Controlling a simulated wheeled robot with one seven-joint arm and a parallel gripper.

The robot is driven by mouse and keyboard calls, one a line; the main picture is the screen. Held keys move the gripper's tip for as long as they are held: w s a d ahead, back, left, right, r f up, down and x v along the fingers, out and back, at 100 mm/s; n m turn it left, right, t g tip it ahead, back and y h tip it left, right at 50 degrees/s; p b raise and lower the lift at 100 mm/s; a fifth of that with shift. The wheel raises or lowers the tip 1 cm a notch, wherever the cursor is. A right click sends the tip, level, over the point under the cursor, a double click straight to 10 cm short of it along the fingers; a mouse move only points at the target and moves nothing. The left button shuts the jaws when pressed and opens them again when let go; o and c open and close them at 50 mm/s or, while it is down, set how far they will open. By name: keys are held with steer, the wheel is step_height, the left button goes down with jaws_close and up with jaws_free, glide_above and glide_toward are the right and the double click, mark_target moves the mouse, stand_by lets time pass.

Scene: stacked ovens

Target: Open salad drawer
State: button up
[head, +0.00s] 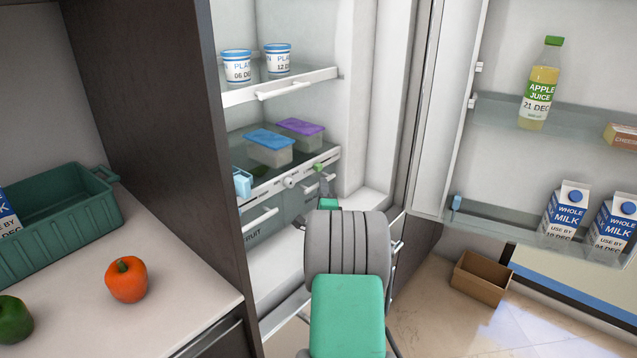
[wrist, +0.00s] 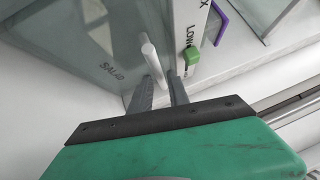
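The salad drawer (wrist: 85,45) is a translucent grey front with "SALAD" on it, at the left of the wrist view. Its white bar handle (wrist: 149,52) stands out from the front. My gripper (wrist: 160,76) is open, with its two grey fingers apart and the near end of the handle reaching between their tips. I cannot tell whether either finger touches the handle. In the head view the salad drawer (head: 295,203) is at the bottom of the fridge, partly hidden by my arm, and looks shut.
The fruit drawer (head: 258,232) is left of it. A shelf edge above carries a green slider (wrist: 192,56), close to the right finger. The open fridge door (head: 428,140) stands right, holding juice and milk. A cardboard box (head: 481,278) lies on the floor. A counter (head: 165,290) is left.

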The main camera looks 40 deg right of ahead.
steer(key=x, duration=0.3)
steer(key=shift+w+d, duration=0.15)
steer(key=shift+w, duration=0.1)
steer(key=shift+c, duration=0.2)
jaws_close()
stand_by(1.0)
